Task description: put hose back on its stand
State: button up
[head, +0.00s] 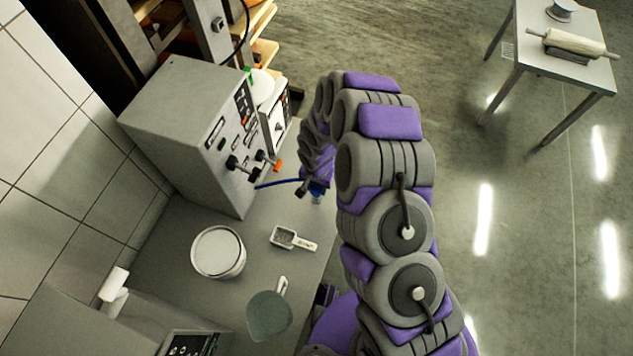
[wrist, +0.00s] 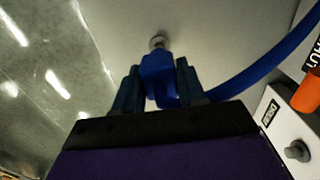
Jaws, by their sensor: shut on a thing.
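A blue hose (head: 278,184) runs from the front of the grey machine to my gripper (head: 316,191). In the wrist view my gripper (wrist: 160,88) is shut on the hose's blue end piece (wrist: 158,78), with a finger on each side. The hose (wrist: 265,65) curves away to the right there. A small round metal tip shows just beyond the end piece. In the head view my gripper is small and partly hidden by my arm, over the counter's right edge. I cannot clearly make out the stand in either view.
The grey machine (head: 190,128) with knobs and an orange-tipped valve (head: 277,165) stands at the back of the counter. A white tub (head: 218,252), a small scoop (head: 293,239) and a round grey-green utensil (head: 269,315) lie nearer. A table (head: 565,68) with a rolling pin (head: 572,43) stands far right.

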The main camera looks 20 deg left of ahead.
aim_at(317, 192)
jog(key=shift+f, duration=0.5)
jog(key=shift+f, duration=1.55)
dwell(1.9)
jog(key=o, duration=1.2)
jog(key=shift+o, duration=0.2)
jog(key=shift+r, duration=0.15)
notch_tip(317, 192, up, 17)
jog(key=p, duration=0.3)
jog(key=shift+r, duration=0.15)
